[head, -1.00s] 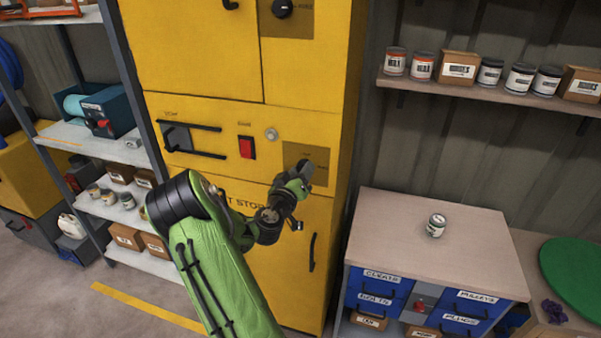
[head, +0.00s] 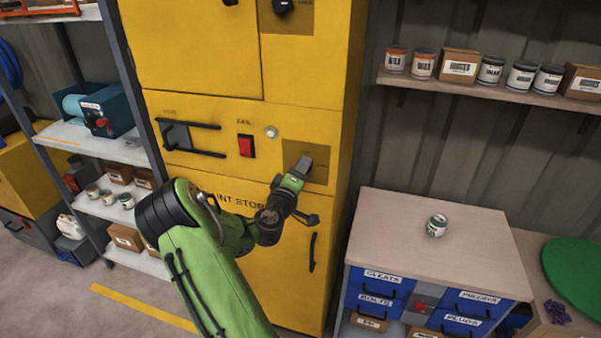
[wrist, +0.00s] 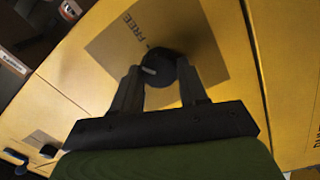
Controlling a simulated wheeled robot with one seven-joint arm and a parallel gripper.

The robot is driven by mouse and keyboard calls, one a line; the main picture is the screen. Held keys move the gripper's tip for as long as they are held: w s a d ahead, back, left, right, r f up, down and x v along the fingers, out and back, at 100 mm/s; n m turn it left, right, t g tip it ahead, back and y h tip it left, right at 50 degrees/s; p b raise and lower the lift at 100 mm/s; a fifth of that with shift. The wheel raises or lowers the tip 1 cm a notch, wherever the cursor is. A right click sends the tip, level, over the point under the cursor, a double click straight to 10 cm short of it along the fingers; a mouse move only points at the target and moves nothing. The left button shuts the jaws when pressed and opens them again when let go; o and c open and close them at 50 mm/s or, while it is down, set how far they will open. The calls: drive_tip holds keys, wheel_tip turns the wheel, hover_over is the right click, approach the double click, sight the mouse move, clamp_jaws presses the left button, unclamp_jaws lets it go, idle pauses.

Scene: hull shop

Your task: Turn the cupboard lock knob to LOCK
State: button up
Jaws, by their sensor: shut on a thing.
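The cupboard (head: 215,106) is tall and yellow, with paint-store lettering partly hidden by my arm. The lock knob (wrist: 160,71) is round and black with a pale pointer mark, in the middle of a brownish square plate (wrist: 110,42) that bears the word FREE. My gripper (wrist: 158,85) is shut on the knob, one finger on each side. In the head view my gripper (head: 301,168) is in front of the plate (head: 322,152) and hides the knob. No LOCK lettering is readable.
A red switch (head: 246,146), a small round light (head: 271,132) and dark bar handles (head: 193,153) are on the panel left of the plate. A second black knob (head: 283,6) is above. A worktop (head: 400,212) with a can (head: 436,225) stands right.

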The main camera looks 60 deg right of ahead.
drive_tip(key=n+t+p, duration=0.1)
drive_tip(key=n+p, duration=0.2)
drive_tip(key=n, duration=0.8)
drive_tip(key=shift+f+n, duration=0.1)
drive_tip(key=shift+n, duration=0.3)
drive_tip(key=shift+s, duration=0.1)
drive_tip(key=o, duration=1.1)
drive_tip(key=shift+c, duration=0.2)
